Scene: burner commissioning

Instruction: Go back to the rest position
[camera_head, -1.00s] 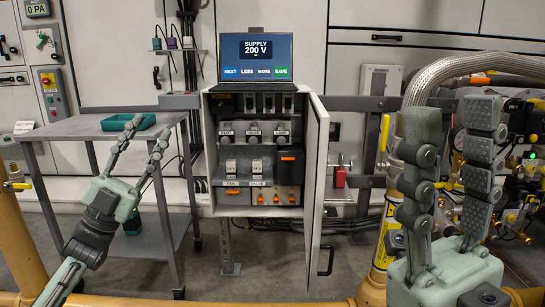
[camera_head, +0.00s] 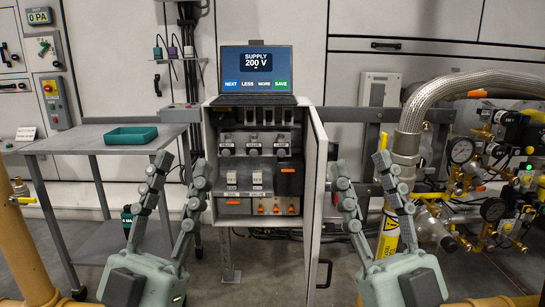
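My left gripper (camera_head: 176,168) points up in the lower left-centre of the view, in front of the cart and the cabinet's left edge. Its two fingers stand apart with nothing between them. My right gripper (camera_head: 366,172) points up at the lower right, just right of the cabinet's open door (camera_head: 316,200). Its fingers are spread and empty. Both grippers are apart from the things behind them, though the left one covers part of the cabinet (camera_head: 209,140).
A laptop (camera_head: 256,72) showing "SUPPLY 200 V" stands on the cabinet. A grey cart (camera_head: 75,142) with a green tray (camera_head: 130,135) is at left. Yellow pipes (camera_head: 25,245) run close in front. Gauges and valves (camera_head: 461,150) and a braided hose (camera_head: 470,84) crowd the right.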

